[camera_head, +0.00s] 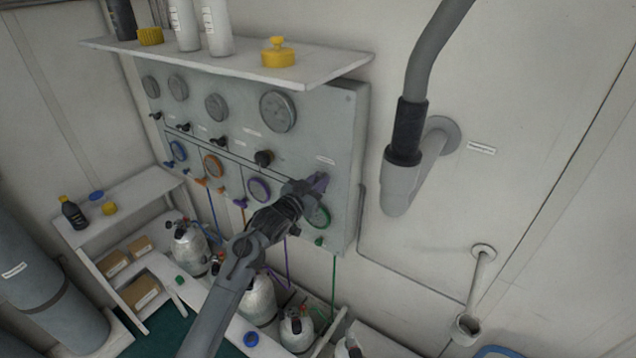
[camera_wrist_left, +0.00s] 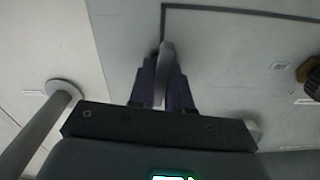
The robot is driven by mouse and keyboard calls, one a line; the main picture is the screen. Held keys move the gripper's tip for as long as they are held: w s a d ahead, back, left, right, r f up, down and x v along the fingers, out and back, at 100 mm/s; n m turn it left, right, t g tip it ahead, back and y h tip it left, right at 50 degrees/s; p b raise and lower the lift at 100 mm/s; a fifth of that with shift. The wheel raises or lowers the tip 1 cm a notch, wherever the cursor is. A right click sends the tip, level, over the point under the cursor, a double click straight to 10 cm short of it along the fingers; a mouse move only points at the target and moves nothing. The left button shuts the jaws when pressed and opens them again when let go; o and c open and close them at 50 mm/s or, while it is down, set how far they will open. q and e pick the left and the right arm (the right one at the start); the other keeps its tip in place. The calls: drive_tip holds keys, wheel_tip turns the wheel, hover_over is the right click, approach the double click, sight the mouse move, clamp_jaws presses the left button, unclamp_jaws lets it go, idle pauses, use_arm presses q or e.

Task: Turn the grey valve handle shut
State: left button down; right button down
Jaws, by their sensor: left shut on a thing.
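The grey valve handle (camera_wrist_left: 167,55) shows in the left wrist view as a narrow grey lever on the pale panel. My left gripper (camera_head: 318,184) reaches the right part of the air panel (camera_head: 345,125) in the head view. In the wrist view, the left gripper's two dark fingers (camera_wrist_left: 163,88) are shut on the handle, one on each side. In the head view the gripper and wrist hide most or all of the handle. My right gripper is not in view.
Round gauges (camera_head: 277,111) and dark knobs (camera_head: 264,158) line the panel. A shelf (camera_head: 225,62) with bottles and a yellow item (camera_head: 278,52) juts out above. A green-rimmed dial (camera_head: 319,217) is close below the gripper. Cylinders (camera_head: 258,300) stand below.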

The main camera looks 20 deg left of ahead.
use_arm(q)
drive_tip(key=m+b, duration=0.1)
drive_tip(key=m, duration=0.3)
drive_tip(key=shift+f, duration=0.15)
drive_tip(key=m+b, duration=0.2)
drive_tip(key=m, duration=0.2)
drive_tip(key=shift+d+f+m, duration=0.1)
drive_tip(key=shift+d+m, duration=0.05)
drive_tip(key=shift+m, duration=0.15)
drive_tip(key=m+b, duration=0.2)
drive_tip(key=m, duration=0.2)
drive_tip(key=shift+s+f+m, duration=0.1)
drive_tip(key=shift+m, duration=0.2)
drive_tip(key=shift+d+m+b, duration=0.1)
drive_tip(key=shift+m+b, duration=0.9)
drive_tip(key=shift+m, duration=0.5)
drive_tip(key=c, duration=1.1)
unclamp_jaws()
drive_tip(key=shift+c, duration=0.2)
drive_tip(key=shift+s, duration=0.1)
